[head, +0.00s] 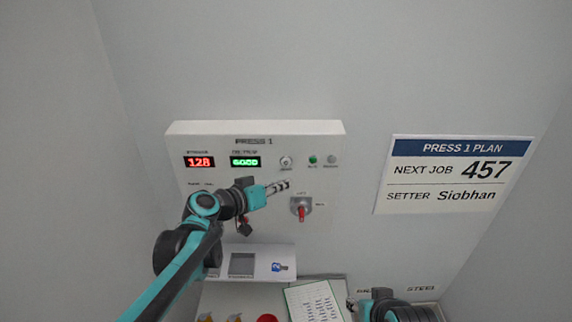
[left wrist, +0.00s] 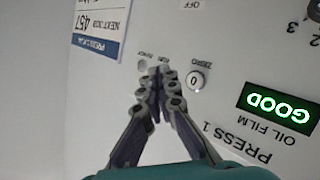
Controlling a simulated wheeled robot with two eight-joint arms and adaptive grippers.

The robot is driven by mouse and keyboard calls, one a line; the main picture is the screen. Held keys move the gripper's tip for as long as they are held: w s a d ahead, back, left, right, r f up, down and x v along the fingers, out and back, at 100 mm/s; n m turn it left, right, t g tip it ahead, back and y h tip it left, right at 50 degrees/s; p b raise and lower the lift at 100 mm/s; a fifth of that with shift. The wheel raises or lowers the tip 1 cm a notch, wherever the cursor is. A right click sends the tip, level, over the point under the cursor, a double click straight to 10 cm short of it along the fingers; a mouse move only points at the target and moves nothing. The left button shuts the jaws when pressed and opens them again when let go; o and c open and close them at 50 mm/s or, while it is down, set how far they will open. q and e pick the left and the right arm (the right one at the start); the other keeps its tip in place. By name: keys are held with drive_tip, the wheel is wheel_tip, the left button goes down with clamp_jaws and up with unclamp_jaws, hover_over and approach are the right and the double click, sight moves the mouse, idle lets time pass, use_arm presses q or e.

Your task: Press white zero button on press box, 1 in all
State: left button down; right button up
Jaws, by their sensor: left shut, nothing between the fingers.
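The press box (head: 222,140) is a pale panel on the back wall marked PRESS 1. Its white zero button (head: 286,162) is a small round knob in the upper row, right of the green display. In the left wrist view, which is upside down, the zero button (left wrist: 195,80) shows a 0 and the label ZERO. My left gripper (head: 286,185) is shut and empty, in front of the panel and just below the button in the head view. In the left wrist view the closed fingertips (left wrist: 158,72) appear beside the button, apart from it. My right gripper (head: 352,303) is only partly visible at the bottom.
A job sign (head: 440,174) hangs right. A shelf (head: 255,262) and a paper sheet (head: 313,302) lie below.

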sight(286, 162)
use_arm(q)
drive_tip(key=shift+w+b, duration=0.35)
drive_tip(key=shift+w, duration=2.75)
drive_tip(key=shift+w, duration=0.15)
drive_tip(key=shift+w, duration=0.3)
drive_tip(key=shift+w, duration=0.35)
drive_tip(key=shift+s, duration=0.85)
